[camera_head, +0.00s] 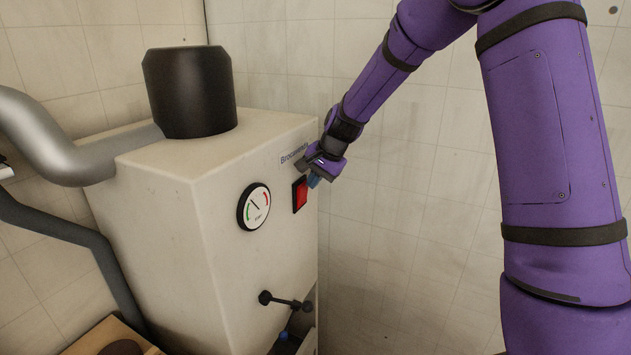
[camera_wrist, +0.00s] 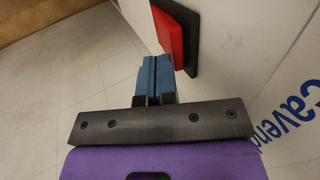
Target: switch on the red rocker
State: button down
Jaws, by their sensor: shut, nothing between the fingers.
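The red rocker (camera_head: 300,194) sits in a black frame on the front face of a cream machine (camera_head: 160,210), right of a round gauge. It also shows in the wrist view (camera_wrist: 170,38), at the top centre. My gripper (camera_head: 313,181) is at the right edge of the rocker in the head view. In the wrist view its blue fingers (camera_wrist: 155,70) are shut together and empty, with the tips beside the rocker's edge. I cannot tell whether the tips touch it. Which way the rocker is tilted is not clear.
The gauge (camera_head: 254,206) is left of the rocker, and a black handle (camera_head: 285,301) sticks out below. A black cylinder (camera_head: 190,92) tops the machine, with a grey pipe (camera_head: 65,140) at left. Tiled wall (camera_head: 400,190) lies right of the machine, with open room before it.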

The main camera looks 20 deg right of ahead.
jog(key=shift+w+a+r, duration=0.2)
jog(key=shift+w+a, duration=0.2)
jog(key=shift+r, duration=0.1)
jog(key=shift+r, duration=0.7)
jog(key=shift+d, duration=0.1)
